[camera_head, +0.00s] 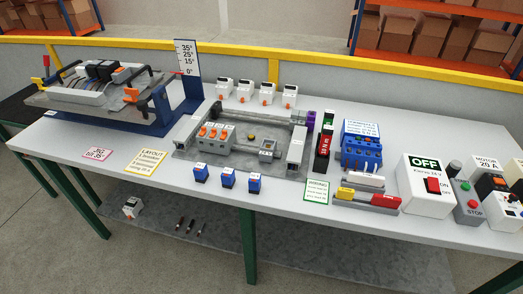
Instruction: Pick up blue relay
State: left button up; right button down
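Three small blue relays with white labels stand in a row near the front edge of the white table, left of its middle: the left relay (201,173), the middle relay (228,178) and the right relay (254,184). They stand apart from each other, upright, in front of the grey mounting plate (183,153). Nothing touches them from above. Neither of my grippers is in view.
A tilted blue stand (185,100) is at left. A control box (427,184) is at right.

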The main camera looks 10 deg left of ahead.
aim_at(200, 171)
jog(key=k, duration=0.5)
jog(key=z, duration=0.2)
jog(key=i, duration=0.55)
jog(key=u, duration=0.9)
